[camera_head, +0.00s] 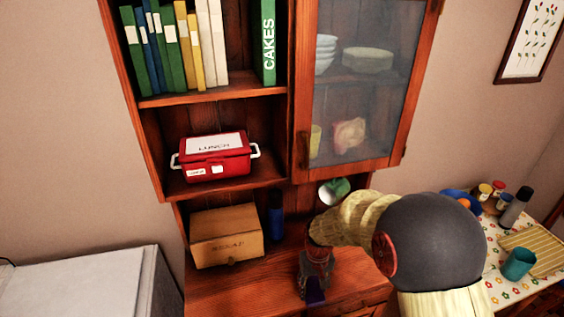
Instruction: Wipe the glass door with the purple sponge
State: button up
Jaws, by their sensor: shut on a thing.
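The glass door (384,105) is the right upper door of the dark wood cabinet. It has a wood frame and slightly hazy glass, and it looks closed. Bowls, a plate and other items show through it. My gripper (312,288) is low in front of the cabinet, below the door and apart from it, pointing down over the wooden counter. It is shut on the purple sponge (316,298), of which only a small dark purple part shows under the fingers. The rest of the sponge is hidden by the gripper.
Open shelves on the left hold books (172,48) and a red lunch box (214,157). A wooden bread box (227,236), a blue bottle (276,216) and a hanging green-and-white mug (334,190) are below. A table (497,290) with a teal cup (519,264) stands right.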

jog(key=d+f+b, duration=0.1)
jog(key=d, duration=0.2)
jog(key=w+d+f+m+b, duration=0.1)
jog(key=d+f, duration=0.1)
jog(key=d, duration=0.1)
jog(key=w+d+f+m+b, duration=0.1)
jog(key=d+f, duration=0.1)
jog(key=d, duration=0.1)
jog(key=shift+d+f, duration=0.1)
